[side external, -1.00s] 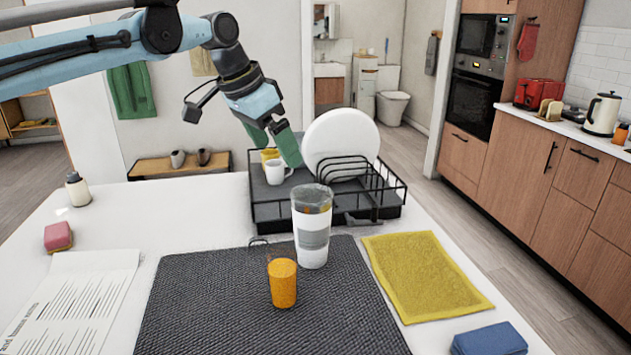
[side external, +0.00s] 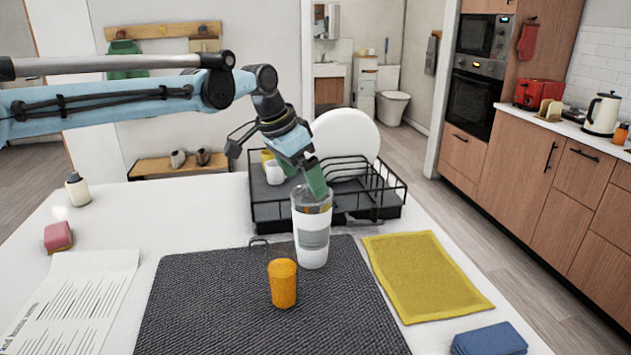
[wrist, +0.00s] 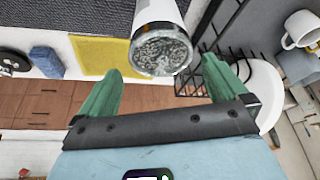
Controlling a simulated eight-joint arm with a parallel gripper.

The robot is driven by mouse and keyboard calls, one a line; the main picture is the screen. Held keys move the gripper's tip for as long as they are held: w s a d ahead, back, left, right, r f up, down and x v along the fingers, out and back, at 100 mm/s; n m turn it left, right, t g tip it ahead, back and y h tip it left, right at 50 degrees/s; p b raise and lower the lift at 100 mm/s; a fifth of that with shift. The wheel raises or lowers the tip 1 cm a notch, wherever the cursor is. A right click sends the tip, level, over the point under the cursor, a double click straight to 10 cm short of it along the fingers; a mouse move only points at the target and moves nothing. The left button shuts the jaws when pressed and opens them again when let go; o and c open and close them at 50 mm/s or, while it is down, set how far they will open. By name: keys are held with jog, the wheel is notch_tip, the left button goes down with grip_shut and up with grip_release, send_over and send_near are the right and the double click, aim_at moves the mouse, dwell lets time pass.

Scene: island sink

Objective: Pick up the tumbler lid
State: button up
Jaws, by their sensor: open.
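The white tumbler (side external: 312,236) with a grey label stands upright on the dark drying mat (side external: 220,300), in front of the dish rack. Its clear, greyish lid (side external: 312,196) sits on its top. In the wrist view the lid (wrist: 161,52) faces the camera, between and beyond the green fingertips. My gripper (side external: 313,180) is just above and behind the lid in the side view, its near finger overlapping the lid's upper edge there. The gripper (wrist: 158,75) is open and holds nothing. Contact with the lid cannot be told.
A black dish rack (side external: 270,215) with a white plate (side external: 347,140) and a white mug (side external: 275,173) stands behind the tumbler. An orange cup (side external: 282,284) stands in front. A yellow cloth (side external: 425,275) lies to the right. The mat's left part is clear.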

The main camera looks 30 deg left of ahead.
aim_at(308, 188)
jog(key=shift+x, duration=1.75)
jog(key=c, duration=0.7)
jog(key=shift+r, duration=0.15)
